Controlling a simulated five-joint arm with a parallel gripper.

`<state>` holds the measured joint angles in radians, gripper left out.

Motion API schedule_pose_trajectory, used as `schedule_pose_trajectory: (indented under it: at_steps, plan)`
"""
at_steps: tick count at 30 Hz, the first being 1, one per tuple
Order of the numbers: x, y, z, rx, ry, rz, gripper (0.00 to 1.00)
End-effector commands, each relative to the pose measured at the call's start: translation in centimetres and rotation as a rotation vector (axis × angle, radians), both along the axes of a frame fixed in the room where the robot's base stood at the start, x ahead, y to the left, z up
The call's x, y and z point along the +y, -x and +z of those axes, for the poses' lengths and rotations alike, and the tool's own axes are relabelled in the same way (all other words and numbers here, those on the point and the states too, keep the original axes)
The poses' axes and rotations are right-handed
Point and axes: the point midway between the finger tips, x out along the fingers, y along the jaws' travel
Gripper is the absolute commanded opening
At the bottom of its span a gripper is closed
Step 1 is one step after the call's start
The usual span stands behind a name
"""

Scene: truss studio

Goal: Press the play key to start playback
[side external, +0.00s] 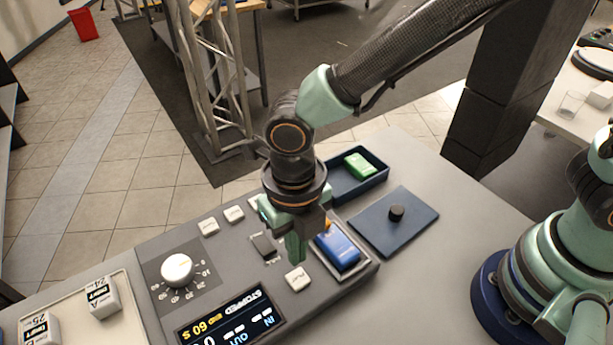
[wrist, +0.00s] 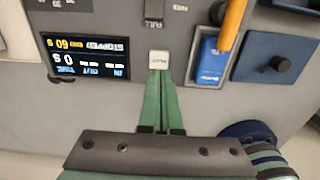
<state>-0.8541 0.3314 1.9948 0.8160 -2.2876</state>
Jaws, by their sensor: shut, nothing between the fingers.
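The play key (side external: 298,278) is a small white square key on the grey console (side external: 225,320), right of the display. It also shows in the wrist view (wrist: 158,63), straight beyond my fingertips. My gripper (side external: 297,257) has green fingers pointing down, shut and empty, just behind the key in the side view. In the wrist view the closed fingertips (wrist: 160,74) lie at the key's lower edge. I cannot tell whether they touch it. The display (side external: 228,318) reads "STOPPED" and "60 S"; it also shows in the wrist view (wrist: 85,57).
A blue cartridge (side external: 338,246) sits in a recess right of the key. A dark switch (side external: 264,246), two white keys (side external: 234,214) and a white dial (side external: 177,270) are nearby. A navy tray (side external: 376,184) holds a green block. A navy plate (side external: 408,226) carries a black knob.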

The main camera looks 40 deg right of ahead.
Motion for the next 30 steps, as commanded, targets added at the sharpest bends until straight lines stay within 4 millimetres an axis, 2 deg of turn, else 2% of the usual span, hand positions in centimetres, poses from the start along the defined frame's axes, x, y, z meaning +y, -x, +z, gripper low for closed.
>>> schedule_pose_trajectory:
  at_steps: [3,9,24,30]
  plan:
    - [-0.1,0.1,-2.2,0.004,0.004,0.0,0.0]
    - [0.0,0.0,-4.3,0.001,0.001,0.0,0.0]
    - [0.0,0.0,-5.0,0.0,0.0,0.0,0.0]
    - [-0.1,0.1,-6.7,0.002,0.002,0.0,0.0]
